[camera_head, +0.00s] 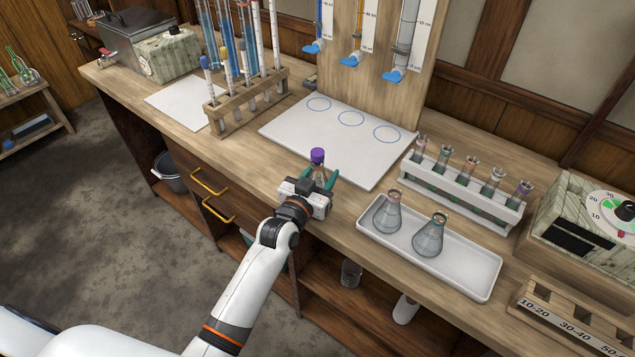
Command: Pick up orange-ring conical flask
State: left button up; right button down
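Two clear conical flasks stand upright in a white tray (470,272) at the right of the bench. My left gripper (319,180) is left of the tray, apart from both flasks. Its teal fingers are on either side of a glass piece with a purple top (317,157). Whether they touch it is unclear, and the gripper hides its lower part. My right gripper is out of view.
A test-tube rack (462,197) stands behind the tray, with a dial device (585,228) to its right. A labelled wooden rack (570,325) is at the front right. A white board (345,150) with blue circles lies behind my gripper, below the burettes (400,50).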

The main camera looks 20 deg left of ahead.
pick_arm(q)
jog(key=c, duration=0.4)
jog(key=shift+c, duration=0.2)
jog(key=shift+r, duration=0.15)
